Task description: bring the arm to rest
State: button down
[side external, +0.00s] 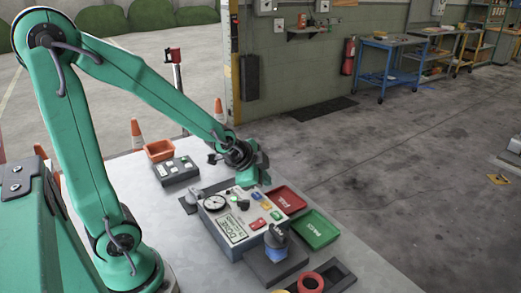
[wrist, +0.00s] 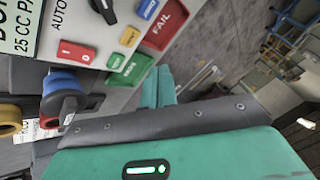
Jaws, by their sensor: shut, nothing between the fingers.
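My gripper (side external: 258,180) is shut and empty. It points down just behind the grey control box (side external: 230,228), near the red tray (side external: 286,200). Whether the fingertips touch anything is hidden in the side view. In the wrist view the teal fingers (wrist: 157,86) are together, with nothing between them, to the right of the control box (wrist: 95,20). My green arm arches from the left over the grey table (side external: 120,178).
The box has a gauge (side external: 215,202) and coloured buttons. A green tray (side external: 315,229), a blue-topped part (side external: 275,237) and a red ring (side external: 311,283) stand right and front. A dark device (side external: 177,171) and orange bin (side external: 159,150) stand behind. The space above is clear.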

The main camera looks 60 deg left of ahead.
jog(key=s+d+r+n+g, duration=0.1)
jog(key=s+d+r+n, duration=0.3)
jog(key=s+r+n, duration=0.3)
jog(key=shift+s+r+n+g+h, duration=0.35)
jog(key=shift+s+r, duration=1.85)
jog(key=shift+s, duration=1.35)
